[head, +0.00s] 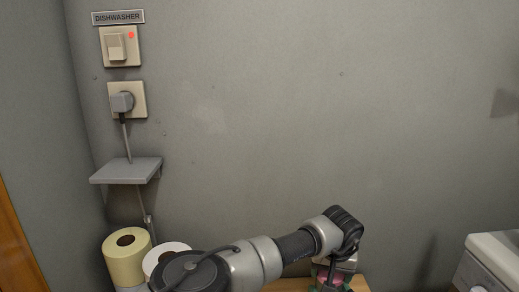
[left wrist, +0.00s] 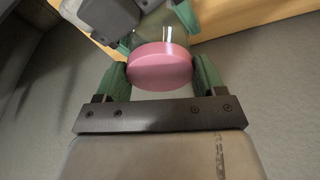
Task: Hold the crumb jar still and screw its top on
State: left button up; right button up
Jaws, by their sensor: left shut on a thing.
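My left gripper (left wrist: 160,82) is shut on the pink round top (left wrist: 160,66), with one green finger at each side of it. In the head view my left gripper (head: 331,284) is low at the bottom edge, and a bit of the pink top (head: 329,279) shows there. The clear jar (left wrist: 163,32) is just beyond the top in the left wrist view, largely hidden by it. I cannot tell whether top and jar touch. A grey body with green finger parts, seemingly my right gripper (left wrist: 158,30), is at the jar; its closure is unclear.
A wooden surface (head: 357,285) shows at the bottom edge under the gripper. A yellow roll (head: 127,259) and a white roll (head: 165,252) stand at lower left, below a small grey wall shelf (head: 127,171). A white appliance (head: 491,262) is at lower right.

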pick_arm(q)
jog(key=shift+w+a+m, duration=0.1)
jog(key=shift+m, duration=0.7)
jog(key=o, duration=0.6)
jog(key=shift+m+h, duration=0.3)
jog(key=shift+m, duration=0.2)
jog(key=o, duration=0.3)
jog(key=shift+r, duration=3)
jog(key=shift+r, duration=0.1)
jog(key=shift+r, duration=0.3)
jog(key=v, duration=1.1)
